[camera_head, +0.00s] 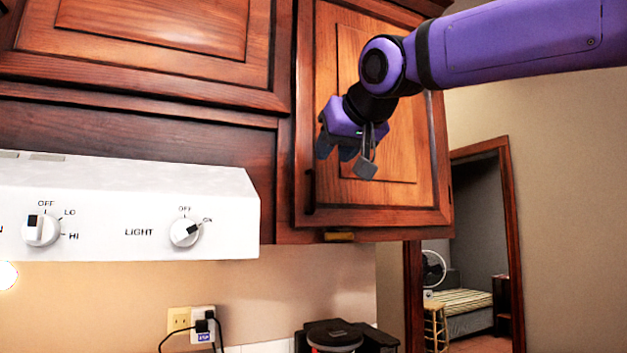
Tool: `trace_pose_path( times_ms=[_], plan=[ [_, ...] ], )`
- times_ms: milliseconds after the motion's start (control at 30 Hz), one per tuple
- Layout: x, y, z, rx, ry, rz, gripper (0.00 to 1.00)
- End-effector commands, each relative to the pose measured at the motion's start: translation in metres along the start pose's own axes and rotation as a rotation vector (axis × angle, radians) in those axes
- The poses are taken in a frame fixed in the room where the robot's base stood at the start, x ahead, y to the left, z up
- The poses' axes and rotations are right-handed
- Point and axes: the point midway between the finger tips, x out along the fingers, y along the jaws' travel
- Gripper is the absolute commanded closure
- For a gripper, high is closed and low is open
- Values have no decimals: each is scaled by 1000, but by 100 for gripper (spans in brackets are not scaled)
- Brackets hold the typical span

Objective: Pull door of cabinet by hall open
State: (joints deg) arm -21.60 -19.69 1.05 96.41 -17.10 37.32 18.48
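The wooden cabinet door (385,195) beside the hall doorway is at the right end of the upper cabinets. It looks closed against its frame. A thin dark handle (310,190) stands upright near its lower left edge. My gripper (336,152) is in front of the left part of the door, a little above and right of the handle. Its two dark fingers point down and look apart, with nothing seen between them. It appears clear of the handle. My arm hides the upper right of the door.
A white range hood (120,205) with knobs juts out at lower left. Another upper cabinet (150,40) is at upper left. A coffee maker (340,336) stands below. The hall doorway (508,245) opens at right, beside a bare wall (570,190).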

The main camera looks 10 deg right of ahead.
Motion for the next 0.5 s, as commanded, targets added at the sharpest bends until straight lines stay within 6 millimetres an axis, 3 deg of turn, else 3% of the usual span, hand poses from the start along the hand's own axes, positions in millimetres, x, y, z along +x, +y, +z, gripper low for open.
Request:
trace_pose_path(
  times_ms=[500],
  plan=[
    [82, 0, 2, -1, -5, 1, 63]
  ],
)
